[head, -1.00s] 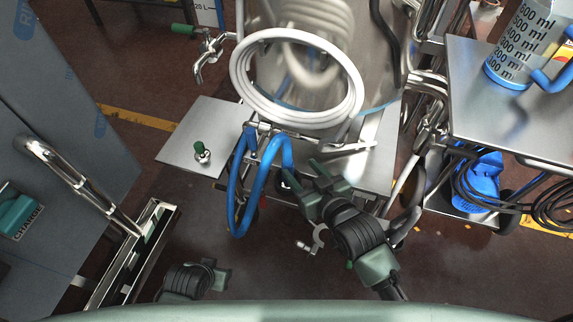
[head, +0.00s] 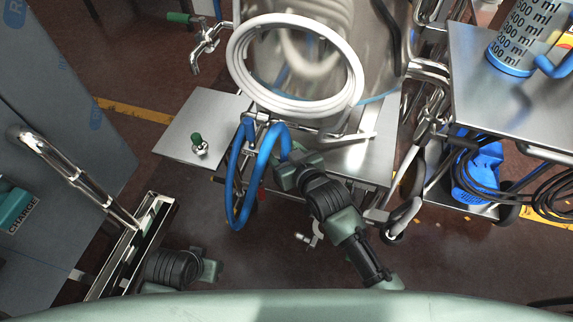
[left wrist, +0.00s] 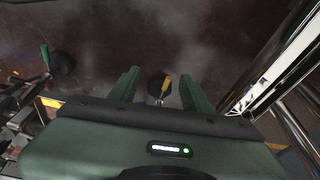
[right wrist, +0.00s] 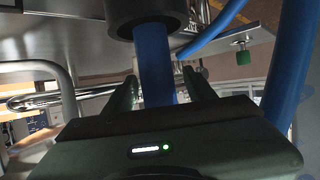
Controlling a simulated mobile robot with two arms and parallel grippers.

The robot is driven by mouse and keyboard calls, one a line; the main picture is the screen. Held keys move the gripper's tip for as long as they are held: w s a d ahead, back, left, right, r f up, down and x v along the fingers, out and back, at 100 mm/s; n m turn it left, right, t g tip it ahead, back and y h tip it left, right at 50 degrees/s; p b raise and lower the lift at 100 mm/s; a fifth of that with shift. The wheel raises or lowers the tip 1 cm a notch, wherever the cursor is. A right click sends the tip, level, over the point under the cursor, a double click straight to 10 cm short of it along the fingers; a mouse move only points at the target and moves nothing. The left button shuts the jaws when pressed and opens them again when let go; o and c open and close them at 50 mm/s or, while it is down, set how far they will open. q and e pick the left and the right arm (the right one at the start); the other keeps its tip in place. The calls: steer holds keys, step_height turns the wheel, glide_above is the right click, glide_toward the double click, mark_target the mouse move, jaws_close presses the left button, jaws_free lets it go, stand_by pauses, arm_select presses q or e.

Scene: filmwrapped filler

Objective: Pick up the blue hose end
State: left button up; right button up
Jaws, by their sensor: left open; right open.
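The blue hose (head: 232,190) hangs in loops from the front of the steel tank's stand. In the right wrist view a blue hose length (right wrist: 155,65) with a dark collar (right wrist: 146,18) at its top stands between my right gripper's fingers (right wrist: 155,92). The fingers are open, one on each side; contact cannot be told. In the head view my right gripper (head: 290,165) is at the hose's right side and partly hides it. My left gripper (head: 212,268) is low at the left, away from the hose. It is open and empty in the left wrist view (left wrist: 160,88).
A coiled white hose (head: 240,80) hangs on the steel tank (head: 375,60). A flat metal plate with a green-capped valve (head: 198,145) lies left of the blue hose. A steel trolley (head: 495,100) stands at the right. A metal-framed handle (head: 75,185) rises near my left gripper.

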jaws_close()
steer(key=shift+r, duration=0.2)
